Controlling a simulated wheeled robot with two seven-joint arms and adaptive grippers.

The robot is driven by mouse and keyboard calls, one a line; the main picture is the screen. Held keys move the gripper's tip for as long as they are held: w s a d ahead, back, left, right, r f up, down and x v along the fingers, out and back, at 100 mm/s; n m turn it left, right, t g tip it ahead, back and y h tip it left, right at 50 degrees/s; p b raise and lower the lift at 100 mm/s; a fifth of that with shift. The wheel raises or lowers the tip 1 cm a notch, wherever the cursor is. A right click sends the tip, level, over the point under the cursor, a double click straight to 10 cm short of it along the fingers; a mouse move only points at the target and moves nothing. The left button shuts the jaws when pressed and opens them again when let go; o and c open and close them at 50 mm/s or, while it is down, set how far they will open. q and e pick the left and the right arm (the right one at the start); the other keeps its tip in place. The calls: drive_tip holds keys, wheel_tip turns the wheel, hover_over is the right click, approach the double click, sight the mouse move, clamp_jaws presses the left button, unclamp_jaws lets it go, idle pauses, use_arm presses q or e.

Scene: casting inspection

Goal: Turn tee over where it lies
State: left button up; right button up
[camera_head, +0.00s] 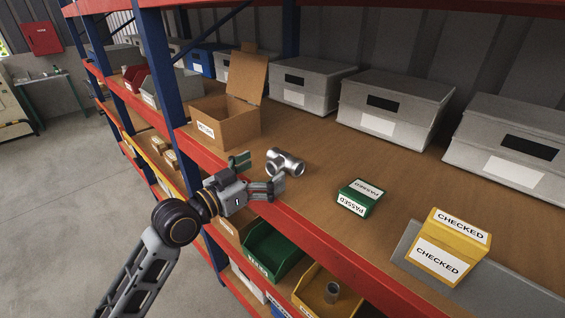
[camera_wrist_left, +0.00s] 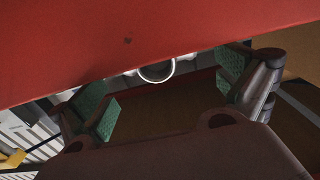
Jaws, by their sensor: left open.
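The tee (camera_head: 285,163) is a shiny grey metal pipe fitting lying on the wooden shelf near its front edge. My right gripper is not in view.
The red beam (camera_head: 330,246) edges the shelf (camera_head: 315,180). An open cardboard box (camera_head: 226,124) stands behind left of the tee. A green PASSED box (camera_head: 359,197) and a yellow CHECKED box (camera_head: 447,247) stand to the right. Grey lidded boxes (camera_head: 393,107) line the back. Bins (camera_head: 272,252) sit below.

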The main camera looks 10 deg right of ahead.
sight(278, 159)
use_arm(q)
drive_tip(key=shift+d, duration=0.1)
drive_tip(key=shift+w+d+r+p, duration=0.25)
drive_tip(key=shift+w+d+p, duration=0.15)
drive_tip(key=shift+d, duration=0.2)
drive_tip(key=shift+w+d+r+p, duration=0.3)
drive_tip(key=shift+d+p, duration=0.15)
drive_tip(key=shift+d, duration=0.1)
drive_tip(key=shift+p+x, duration=0.3)
drive_tip(key=shift+x, duration=0.9)
drive_tip(key=shift+f, duration=0.15)
drive_tip(key=c, duration=1.2)
